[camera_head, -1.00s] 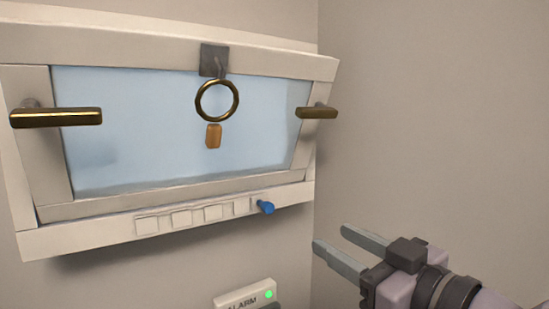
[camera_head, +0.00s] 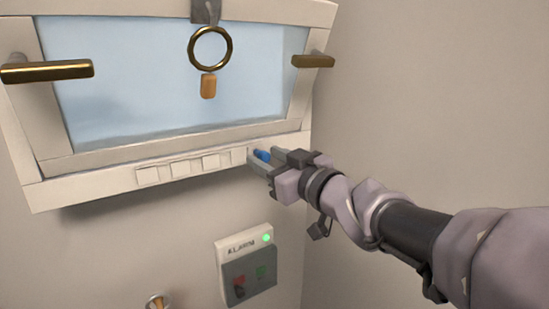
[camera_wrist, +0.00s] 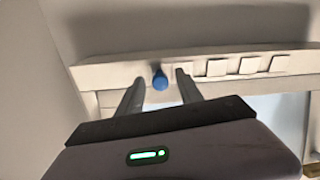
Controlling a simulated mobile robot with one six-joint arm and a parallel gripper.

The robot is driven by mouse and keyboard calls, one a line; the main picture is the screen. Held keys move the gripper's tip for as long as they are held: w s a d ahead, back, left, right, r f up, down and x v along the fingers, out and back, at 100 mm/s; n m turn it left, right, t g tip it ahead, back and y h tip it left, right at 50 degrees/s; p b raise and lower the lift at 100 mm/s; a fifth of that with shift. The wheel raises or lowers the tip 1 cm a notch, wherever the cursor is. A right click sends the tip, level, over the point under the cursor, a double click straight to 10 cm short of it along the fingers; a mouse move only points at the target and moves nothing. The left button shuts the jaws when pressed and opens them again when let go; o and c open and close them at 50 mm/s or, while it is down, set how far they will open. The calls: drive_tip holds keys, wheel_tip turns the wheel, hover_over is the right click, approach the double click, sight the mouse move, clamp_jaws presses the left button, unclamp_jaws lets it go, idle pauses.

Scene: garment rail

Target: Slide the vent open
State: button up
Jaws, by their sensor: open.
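The vent is a strip along the white window's bottom rail, with several pale square slots (camera_head: 180,169) in a row. A blue knob (camera_head: 262,155) sticks out at the right end of the slots in the head view. My gripper (camera_head: 256,161) is open at the knob, its fingers partly hiding it. In the wrist view the blue knob (camera_wrist: 160,79) shows between the two spread fingers (camera_wrist: 160,90), with a gap visible on each side. Whether the fingertips reach past the knob is hard to tell.
Above are the window pane (camera_head: 140,75), two brass handles (camera_head: 45,71) (camera_head: 313,61), and a hanging brass ring (camera_head: 210,48) with a wooden tag. An alarm box (camera_head: 247,262) with a green light is on the wall below my gripper. A small brass knob (camera_head: 158,301) is lower left.

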drive_tip(key=shift+s, duration=0.1)
clamp_jaws()
idle(1.2)
